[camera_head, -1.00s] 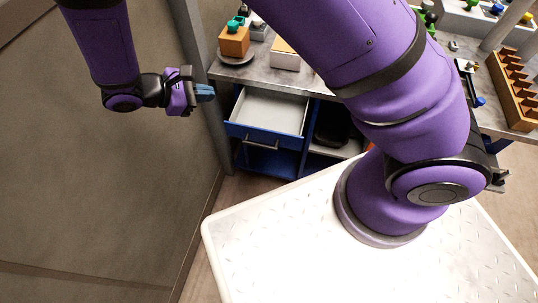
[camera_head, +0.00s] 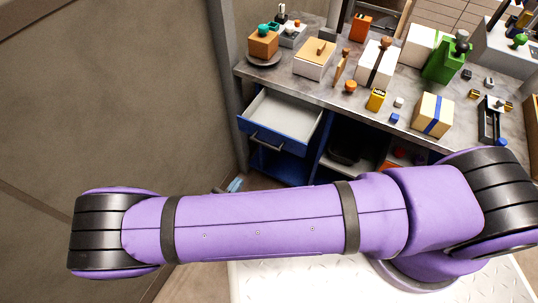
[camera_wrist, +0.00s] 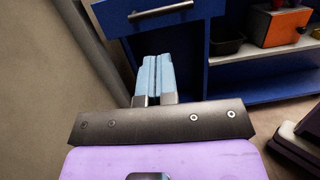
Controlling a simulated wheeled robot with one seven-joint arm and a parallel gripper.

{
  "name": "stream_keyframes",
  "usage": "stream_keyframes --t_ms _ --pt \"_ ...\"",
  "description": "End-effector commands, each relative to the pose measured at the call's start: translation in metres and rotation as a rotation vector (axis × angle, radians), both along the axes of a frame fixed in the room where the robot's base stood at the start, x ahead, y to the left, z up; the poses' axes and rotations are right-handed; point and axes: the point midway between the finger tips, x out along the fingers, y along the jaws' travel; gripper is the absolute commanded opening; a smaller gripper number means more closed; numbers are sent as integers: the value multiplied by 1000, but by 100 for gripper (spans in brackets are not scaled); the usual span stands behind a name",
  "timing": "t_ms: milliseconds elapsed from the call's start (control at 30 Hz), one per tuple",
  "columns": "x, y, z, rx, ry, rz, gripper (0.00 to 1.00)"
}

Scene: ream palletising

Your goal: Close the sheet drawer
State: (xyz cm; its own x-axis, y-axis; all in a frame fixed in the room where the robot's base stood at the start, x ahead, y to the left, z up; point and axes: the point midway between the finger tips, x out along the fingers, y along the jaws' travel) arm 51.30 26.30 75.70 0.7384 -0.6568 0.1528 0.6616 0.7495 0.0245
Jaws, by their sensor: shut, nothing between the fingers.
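The sheet drawer (camera_head: 272,138) is a blue-fronted drawer with a pale empty inside and a bar handle, and it stands pulled out below the worktop. In the wrist view its blue front (camera_wrist: 190,38) and dark handle (camera_wrist: 161,10) are at the top. In the head view the fingertips (camera_head: 235,185) show only slightly behind my purple arm, below the drawer.
The worktop (camera_head: 345,98) above carries boxes, an orange block on a dish (camera_head: 263,60), a green block (camera_head: 445,62) and a wrapped box (camera_head: 432,116). A grey post and brown wall (camera_head: 110,90) stand left. Open shelves with a dark tray (camera_head: 345,148) are right of the drawer.

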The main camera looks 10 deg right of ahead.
Motion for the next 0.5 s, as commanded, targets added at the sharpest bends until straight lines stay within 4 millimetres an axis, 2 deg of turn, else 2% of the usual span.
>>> stream_keyframes --t_ms 100,267,500 --pt "-4 0 -11 -31 -6 39 0" --pt "-1 -4 -12 -40 -8 48 0" --pt "27 -26 -5 -39 -7 45 0"
